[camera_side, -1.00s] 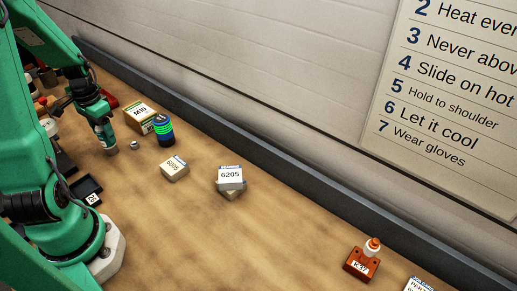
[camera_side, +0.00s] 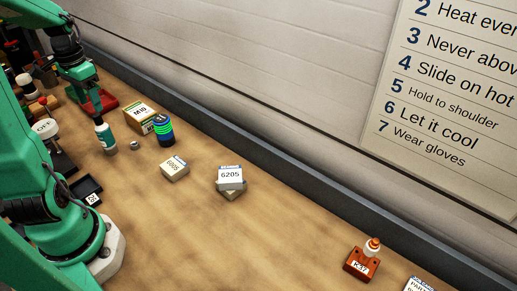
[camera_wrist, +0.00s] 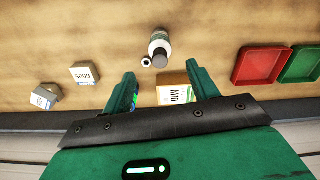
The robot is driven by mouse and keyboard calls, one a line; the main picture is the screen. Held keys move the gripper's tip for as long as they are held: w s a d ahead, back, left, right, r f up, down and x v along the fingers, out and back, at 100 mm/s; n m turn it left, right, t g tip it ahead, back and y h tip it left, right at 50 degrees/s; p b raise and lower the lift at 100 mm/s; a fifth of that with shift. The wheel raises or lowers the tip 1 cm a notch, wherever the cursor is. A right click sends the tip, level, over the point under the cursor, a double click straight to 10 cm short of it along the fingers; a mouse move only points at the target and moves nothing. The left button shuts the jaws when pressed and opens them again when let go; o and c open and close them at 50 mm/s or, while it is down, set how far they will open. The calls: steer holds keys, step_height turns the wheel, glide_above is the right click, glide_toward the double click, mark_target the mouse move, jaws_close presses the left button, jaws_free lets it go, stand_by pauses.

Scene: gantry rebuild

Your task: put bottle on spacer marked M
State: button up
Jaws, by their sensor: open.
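The bottle (camera_side: 105,137), white and teal with a grey end, stands upright on the bench in the side view. It also shows in the wrist view (camera_wrist: 160,42), beyond my fingertips. My gripper (camera_wrist: 160,76) is open and empty; in the side view my gripper (camera_side: 84,96) is above and left of the bottle, apart from it. I cannot make out a spacer marked M. A carton (camera_side: 140,117) reads M10; it also shows between my fingers in the wrist view (camera_wrist: 174,95).
A metal nut (camera_side: 134,145) and a dark canister with green bands (camera_side: 164,131) are near the bottle. Boxes marked 6005 (camera_side: 174,168) and 6205 (camera_side: 230,176) lie to the right. A red tray (camera_wrist: 262,66) is at right in the wrist view.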

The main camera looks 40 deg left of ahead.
steer(key=shift+r, duration=0.65)
steer(key=shift+d, duration=0.1)
steer(key=shift+w+d+r, duration=0.15)
steer(key=shift+w+d, duration=0.05)
steer(key=shift+d, duration=0.05)
steer(key=d+r+m+t, duration=0.1)
steer(key=d+r+t, duration=0.1)
steer(key=d, duration=1.1)
steer(key=d+r+t, duration=0.3)
steer(key=d+r, duration=0.1)
steer(key=d, duration=0.9)
steer(key=shift+w+d+r+m+t, duration=0.2)
steer(key=shift+w+m+t, duration=0.1)
steer(key=shift+m, duration=0.1)
